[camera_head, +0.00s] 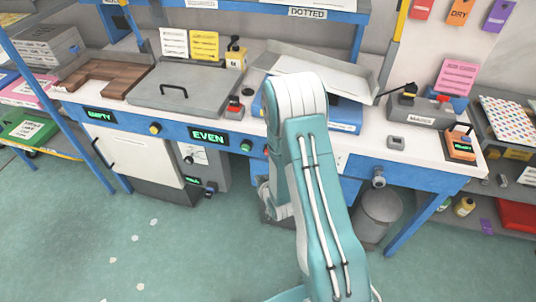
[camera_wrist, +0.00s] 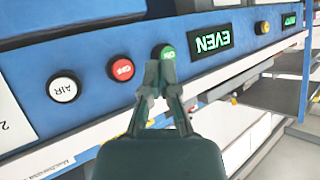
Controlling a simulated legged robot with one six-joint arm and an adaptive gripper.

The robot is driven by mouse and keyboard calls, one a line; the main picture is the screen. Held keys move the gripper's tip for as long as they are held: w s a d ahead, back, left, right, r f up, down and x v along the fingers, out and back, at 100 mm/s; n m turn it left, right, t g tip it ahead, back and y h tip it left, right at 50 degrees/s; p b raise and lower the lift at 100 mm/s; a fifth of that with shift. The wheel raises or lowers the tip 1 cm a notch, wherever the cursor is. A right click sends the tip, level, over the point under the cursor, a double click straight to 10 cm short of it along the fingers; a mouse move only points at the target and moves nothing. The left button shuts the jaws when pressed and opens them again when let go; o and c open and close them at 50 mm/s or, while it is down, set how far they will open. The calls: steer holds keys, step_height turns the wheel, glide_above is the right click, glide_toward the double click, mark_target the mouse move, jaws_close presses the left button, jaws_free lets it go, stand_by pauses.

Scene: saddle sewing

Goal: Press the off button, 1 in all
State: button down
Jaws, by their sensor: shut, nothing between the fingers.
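In the wrist view, which shows the panel upside down, a red button (camera_wrist: 121,69) sits on the blue panel between a green button (camera_wrist: 166,52) and a white button (camera_wrist: 64,88) marked AIR. The red button's lettering is upside down and looks like OFF. My gripper (camera_wrist: 160,70) is shut and empty. Its tips overlap the lower edge of the green button, to the right of the red one; whether they touch anything I cannot tell. In the head view the green button (camera_head: 246,146) shows, the red button (camera_head: 266,150) is partly covered by my arm, and my fingertips are hidden.
A display reading EVEN (camera_wrist: 211,40) and a yellow button (camera_wrist: 262,27) are on the same panel. In the head view the workbench (camera_head: 370,137) holds trays and devices. A grey bin (camera_head: 379,213) stands below. Open floor lies at front left.

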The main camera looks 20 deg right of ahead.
steer(key=shift+f, duration=0.15)
steer(key=w+d, duration=0.5)
steer(key=w, duration=0.2)
steer(key=shift+d, duration=0.15)
stand_by(0.4)
steer(key=shift+w, duration=0.1)
stand_by(1.2)
steer(key=shift+w+d, duration=0.2)
steer(key=shift+d, duration=0.05)
steer(key=shift+w+d, duration=0.3)
steer(key=shift+w, duration=0.2)
stand_by(1.0)
steer(key=shift+s, duration=0.1)
steer(key=shift+s+a, duration=0.6)
steer(key=shift+s, duration=0.1)
